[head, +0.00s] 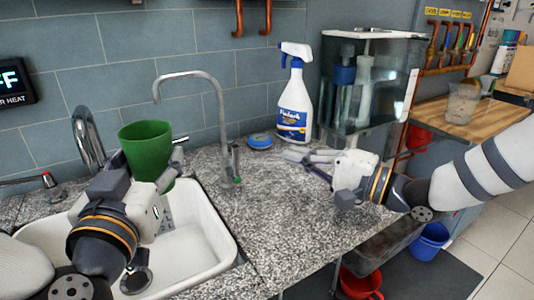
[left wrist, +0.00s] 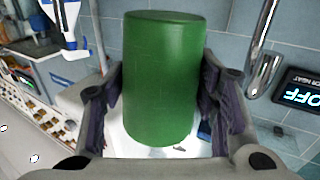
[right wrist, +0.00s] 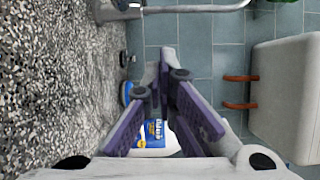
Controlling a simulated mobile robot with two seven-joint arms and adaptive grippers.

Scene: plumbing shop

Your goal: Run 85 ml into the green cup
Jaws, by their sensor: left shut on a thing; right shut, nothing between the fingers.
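A slim chrome faucet (head: 222,120) with a high curved spout rises from the counter right of the cup. No water stream shows. My right gripper (head: 312,160) is shut and empty over the granite counter; its fingers (right wrist: 165,75) also show in the right wrist view.
A spray bottle (head: 295,100) and a blue round tin (head: 260,141) stand at the back of the counter. A clear tank (head: 370,85) is behind my right gripper. A second chrome tap (head: 88,140) is left of the cup. The granite counter (head: 270,215) is clear in front.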

